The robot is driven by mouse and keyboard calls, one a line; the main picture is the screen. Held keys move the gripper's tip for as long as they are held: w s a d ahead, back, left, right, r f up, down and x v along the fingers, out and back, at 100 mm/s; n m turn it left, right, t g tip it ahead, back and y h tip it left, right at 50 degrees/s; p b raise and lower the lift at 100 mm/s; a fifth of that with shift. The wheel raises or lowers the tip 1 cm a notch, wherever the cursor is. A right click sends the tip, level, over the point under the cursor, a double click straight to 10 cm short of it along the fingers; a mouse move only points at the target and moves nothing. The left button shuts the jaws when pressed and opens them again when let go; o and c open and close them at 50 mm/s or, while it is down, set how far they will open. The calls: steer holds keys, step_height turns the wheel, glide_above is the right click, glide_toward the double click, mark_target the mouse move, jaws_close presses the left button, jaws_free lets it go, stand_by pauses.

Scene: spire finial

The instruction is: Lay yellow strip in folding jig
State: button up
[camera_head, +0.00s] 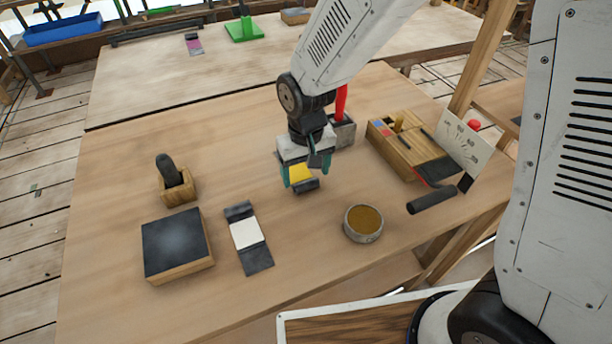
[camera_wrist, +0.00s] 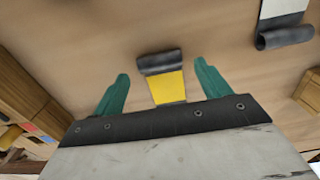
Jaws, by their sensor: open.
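The yellow strip (camera_head: 301,173) has a dark rolled end and is partly hidden under my gripper in the head view. In the wrist view the yellow strip (camera_wrist: 168,87) lies on the wooden table, its dark end pointing away from the palm. My gripper (camera_head: 306,178) is open above it. Its teal fingers (camera_wrist: 161,78) stand apart on either side of the strip, with visible gaps and no contact seen. I cannot tell for certain which object is the folding jig; a green stand (camera_head: 244,31) is on the far table.
A similar white strip (camera_head: 246,234) lies at front left, beside a dark-topped block (camera_head: 177,245). A wooden holder (camera_head: 178,188) stands behind. A round tin (camera_head: 363,223), dark roller (camera_head: 432,200) and wooden box (camera_head: 398,150) are to the right. A grey holder (camera_head: 344,132) with a red handle stands close behind my gripper.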

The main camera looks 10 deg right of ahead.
steer(key=shift+r, duration=2.8)
